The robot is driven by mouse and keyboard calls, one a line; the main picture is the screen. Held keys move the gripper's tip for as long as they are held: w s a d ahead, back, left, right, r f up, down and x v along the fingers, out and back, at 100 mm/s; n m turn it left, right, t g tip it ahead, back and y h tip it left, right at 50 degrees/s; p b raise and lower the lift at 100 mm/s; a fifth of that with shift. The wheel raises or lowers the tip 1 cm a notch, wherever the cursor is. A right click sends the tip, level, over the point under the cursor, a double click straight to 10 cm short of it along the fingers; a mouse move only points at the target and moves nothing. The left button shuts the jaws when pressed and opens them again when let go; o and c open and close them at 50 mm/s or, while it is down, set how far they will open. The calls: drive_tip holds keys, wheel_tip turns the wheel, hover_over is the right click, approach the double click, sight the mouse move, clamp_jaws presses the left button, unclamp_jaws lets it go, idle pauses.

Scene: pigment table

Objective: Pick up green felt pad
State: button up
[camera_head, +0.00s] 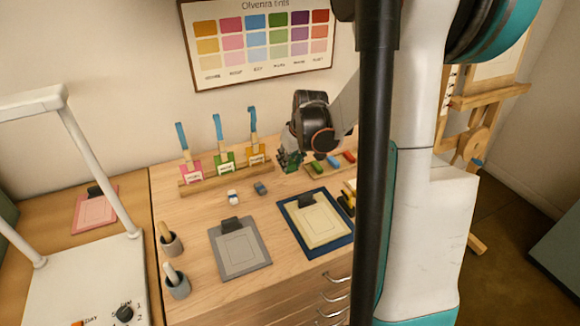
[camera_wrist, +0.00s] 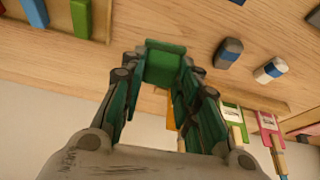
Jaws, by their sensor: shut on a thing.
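The green felt pad (camera_wrist: 165,65) is a small green block between my gripper's two fingertips in the wrist view. My gripper (camera_wrist: 162,72) is shut on it, one dark green finger at each side. In the head view my gripper (camera_head: 288,164) points down over the back of the wooden table, between the brush rack and the tray of coloured blocks. The pad cannot be told apart from the fingers there, and I cannot tell whether it touches the table.
A wooden tray (camera_head: 347,169) with green, blue and red blocks is right of my gripper. The brush rack (camera_head: 226,177) is left. Grey-blue (camera_head: 260,188) and white-blue (camera_head: 233,198) blocks lie in front. A grey clipboard (camera_head: 240,262) and a blue-edged board (camera_head: 289,209) lie nearer.

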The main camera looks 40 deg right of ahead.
wheel_tip(320, 180, up, 14)
drive_tip(key=p, duration=0.4)
drive_tip(key=shift+r, duration=0.15)
drive_tip(key=shift+o, duration=1.4)
drive_tip(key=c, duration=0.4)
drive_tip(key=shift+o, duration=0.2)
